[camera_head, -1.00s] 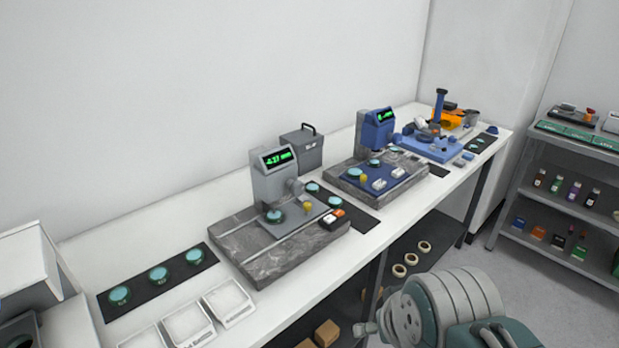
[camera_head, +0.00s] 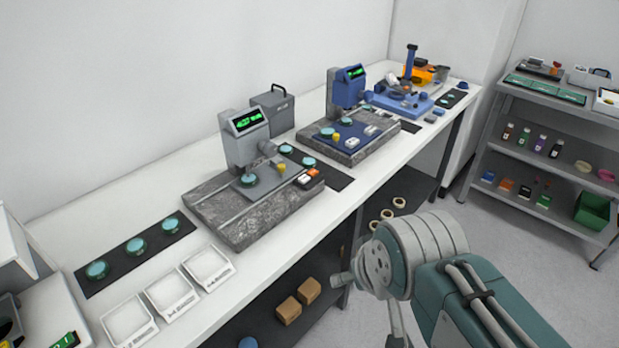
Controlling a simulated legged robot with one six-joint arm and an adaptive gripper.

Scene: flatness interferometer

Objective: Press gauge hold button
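A grey gauge (camera_head: 240,147) with a lit green display (camera_head: 247,121) stands on a speckled stone base (camera_head: 237,225) on the bench. A teal disc (camera_head: 249,180) sits under its probe. A small dark button box at the base's right corner carries a white button (camera_head: 304,179) and an orange button (camera_head: 314,172). I cannot read which one is the hold button. A blue gauge (camera_head: 346,91) with its own green display stands farther back. My arm's grey and teal links are at the lower right, in front of the bench. My gripper is not visible.
The white bench (camera_head: 60,225) runs from lower left to upper right. A black strip (camera_head: 120,265) with teal discs and several white trays (camera_head: 208,267) lie left of the grey gauge. A grey shelf rack (camera_head: 548,181) stands at right. Open floor lies between bench and rack.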

